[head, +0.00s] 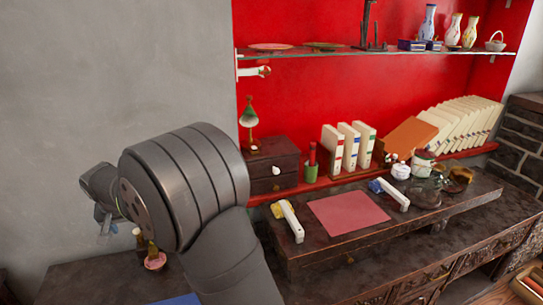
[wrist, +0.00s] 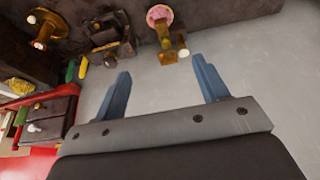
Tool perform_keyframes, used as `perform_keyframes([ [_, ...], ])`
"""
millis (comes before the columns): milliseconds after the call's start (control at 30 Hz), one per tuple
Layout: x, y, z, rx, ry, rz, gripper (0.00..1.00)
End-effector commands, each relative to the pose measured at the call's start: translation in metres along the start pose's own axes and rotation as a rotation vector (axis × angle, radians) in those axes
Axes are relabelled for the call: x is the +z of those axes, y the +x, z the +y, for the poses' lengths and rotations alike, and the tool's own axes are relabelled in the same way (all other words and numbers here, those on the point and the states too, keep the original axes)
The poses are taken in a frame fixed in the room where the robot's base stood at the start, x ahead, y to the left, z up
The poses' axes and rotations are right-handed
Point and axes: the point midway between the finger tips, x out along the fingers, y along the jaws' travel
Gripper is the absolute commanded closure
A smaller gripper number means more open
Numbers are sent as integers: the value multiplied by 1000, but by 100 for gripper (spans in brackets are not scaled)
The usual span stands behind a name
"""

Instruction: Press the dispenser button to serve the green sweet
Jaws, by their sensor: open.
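My gripper (head: 104,218) is at the far left of the head view, in front of the grey wall. In the wrist view its two blue fingers (wrist: 167,82) are spread apart with nothing between them. A gold-brown fixture with a pink ring-shaped dish (wrist: 160,14) stands beyond the fingers at the top of the wrist view. A pink dish (head: 155,262) with gold-coloured parts behind it shows at the lower left of the head view, partly by my arm. I cannot tell which object is the dispenser. Its button and a green sweet cannot be made out.
A dark drawer box (head: 272,165) stands left of several white books (head: 348,147) on the red shelf. The dark table (head: 440,222) holds a pink mat (head: 348,212) between two white-handled items. A glass shelf (head: 340,51) with vases is above. My arm hides part of the table.

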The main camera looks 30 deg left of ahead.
Motion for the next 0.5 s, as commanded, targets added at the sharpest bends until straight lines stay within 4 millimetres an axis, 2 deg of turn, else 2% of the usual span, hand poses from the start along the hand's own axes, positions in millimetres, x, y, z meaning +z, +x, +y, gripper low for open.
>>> perform_keyframes([
  [33, 0, 0, 0, 0, 0, 0, 43],
  [200, 0, 1, -2, -5, -2, 1, 77],
  [300, 1, 8, -10, -37, -12, 10, 96],
  [333, 1, 11, -14, -53, -19, 15, 100],
  [500, 2, 36, -51, -195, -60, 76, 100],
])
